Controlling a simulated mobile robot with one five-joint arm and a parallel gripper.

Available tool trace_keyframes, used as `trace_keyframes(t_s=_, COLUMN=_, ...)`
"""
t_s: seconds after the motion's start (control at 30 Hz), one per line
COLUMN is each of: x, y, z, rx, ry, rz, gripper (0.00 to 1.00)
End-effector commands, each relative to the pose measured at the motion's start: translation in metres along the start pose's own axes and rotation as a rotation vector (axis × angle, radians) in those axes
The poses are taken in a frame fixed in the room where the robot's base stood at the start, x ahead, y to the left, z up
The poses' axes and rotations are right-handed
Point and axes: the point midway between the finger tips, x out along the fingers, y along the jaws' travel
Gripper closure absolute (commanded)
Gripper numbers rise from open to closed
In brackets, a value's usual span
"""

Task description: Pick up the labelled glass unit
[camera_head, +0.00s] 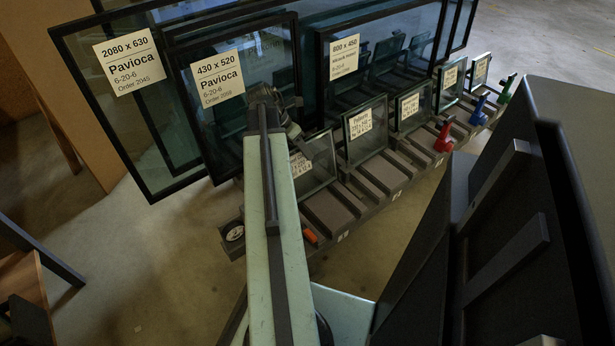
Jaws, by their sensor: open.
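Several labelled glass units stand upright in a dark slotted rack (330,213). The small ones in front include one partly behind my arm (321,160), one right of it (375,112), and others further right (422,95). Larger black-framed units stand behind: "2080 x 630 Pavioca" (127,62), "430 x 520 Pavioca" (217,78) and "800 x 450" (345,58). Which unit the task means cannot be told. My gripper (288,122) is at the far end of my arm, open, in front of the "430 x 520" unit and near the nearest small pane. Whether it touches glass is unclear.
Red (444,136), blue (478,108) and green (507,88) clamp-like pieces sit along the rack's front edge. An orange piece (310,236) lies at its near end. A wooden table (28,290) stands lower left. Bare floor (140,270) lies between table and rack.

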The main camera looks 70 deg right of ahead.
Motion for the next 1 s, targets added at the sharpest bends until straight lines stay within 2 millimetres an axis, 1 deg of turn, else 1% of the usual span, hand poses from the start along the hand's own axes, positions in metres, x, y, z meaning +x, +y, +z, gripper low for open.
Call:
trace_keyframes(t_s=0.03, x=0.0176, y=0.0023, z=-0.0036, rx=0.000, ry=0.000, rz=0.000, gripper=0.56)
trace_keyframes(t_s=0.1, x=0.0240, y=0.0017, z=-0.0026, rx=0.000, ry=0.000, rz=0.000, gripper=0.56)
trace_keyframes(t_s=0.3, x=0.0211, y=0.0003, z=-0.0001, rx=0.000, ry=0.000, rz=0.000, gripper=0.56)
trace_keyframes(t_s=0.33, x=0.0210, y=0.0002, z=-0.0001, rx=0.000, ry=0.000, rz=0.000, gripper=0.59)
trace_keyframes(t_s=0.37, x=0.0210, y=0.0002, z=-0.0001, rx=0.000, ry=0.000, rz=0.000, gripper=0.68)
trace_keyframes(t_s=0.4, x=0.0210, y=0.0002, z=-0.0001, rx=0.000, ry=0.000, rz=0.000, gripper=0.79)
trace_keyframes(t_s=0.47, x=0.0210, y=0.0002, z=0.0000, rx=0.000, ry=0.000, rz=0.000, gripper=0.95)
trace_keyframes(t_s=0.5, x=0.0210, y=0.0003, z=0.0000, rx=0.000, ry=0.000, rz=0.000, gripper=1.00)
trace_keyframes(t_s=1.0, x=0.0210, y=0.0018, z=0.0003, rx=0.001, ry=0.000, rz=0.005, gripper=1.00)
